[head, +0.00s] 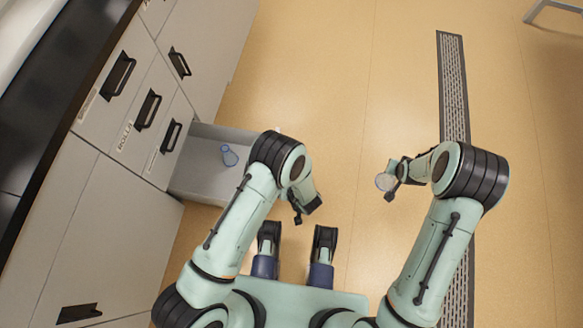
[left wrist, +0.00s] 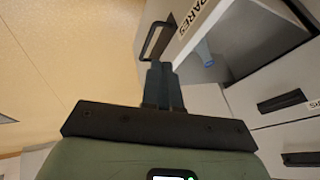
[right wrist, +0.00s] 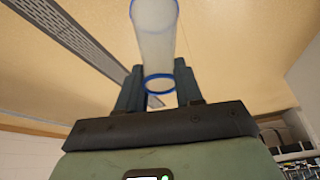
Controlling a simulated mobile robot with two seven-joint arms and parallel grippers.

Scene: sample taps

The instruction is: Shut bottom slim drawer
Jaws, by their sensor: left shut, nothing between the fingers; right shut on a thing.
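The slim drawer (head: 203,180) at the bottom of the stack stands pulled out in the head view. A clear blue vessel (head: 229,155) lies inside it. My left arm hides its front end. In the left wrist view the drawer's front (left wrist: 187,42) carries a SPARES label and a dark handle (left wrist: 154,42). My left gripper (head: 303,212) is shut and empty; its fingertips (left wrist: 160,68) appear close to the front, but I cannot tell if they touch. My right gripper (head: 388,181) is shut on a clear cup with a blue rim (right wrist: 155,45), well away from the drawer.
Several closed drawers with dark handles (head: 118,75) line the grey cabinet at the left, below a dark worktop (head: 45,100). A floor grate (head: 452,85) runs along the right. The tan floor between is clear.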

